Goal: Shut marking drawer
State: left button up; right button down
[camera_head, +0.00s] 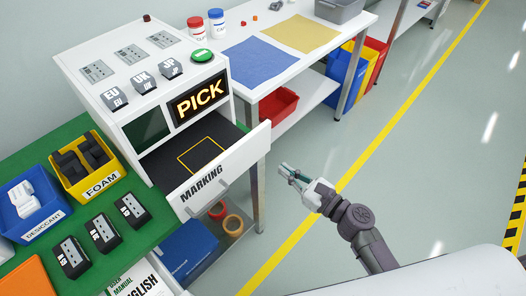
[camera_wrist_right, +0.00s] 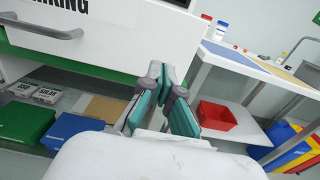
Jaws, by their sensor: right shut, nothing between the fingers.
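The marking drawer (camera_head: 226,171) is pulled out of the white cabinet below the PICK display (camera_head: 200,97). Its dark inside with a yellow outlined square shows, and it looks empty. Its white front and grey handle (camera_wrist_right: 50,31) show at the upper left in the right wrist view. My right gripper (camera_head: 285,170) is shut and empty, to the right of the drawer front and apart from it. In the right wrist view the right gripper (camera_wrist_right: 163,72) points past the right end of the drawer front. My left gripper is not in view.
Yellow foam (camera_head: 108,182) and blue desiccant (camera_head: 52,223) bins stand on the green bench at the left. A table with a blue mat (camera_head: 261,63) stands beyond the drawer, with a red bin (camera_head: 279,106) below. The floor around my right gripper is clear.

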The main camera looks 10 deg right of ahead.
aim_at(256, 149)
jog(key=p+x, duration=0.1)
jog(key=x, duration=0.7)
jog(key=shift+w+a, duration=0.25)
jog(key=shift+w, duration=0.1)
jog(key=b+x, duration=0.4)
jog(key=x, duration=1)
jog(key=shift+w+a+f, duration=0.1)
jog(key=shift+w+f, duration=0.05)
jog(key=shift+f, duration=0.05)
jog(key=shift+w+r, duration=0.1)
jog(key=shift+r, duration=0.3)
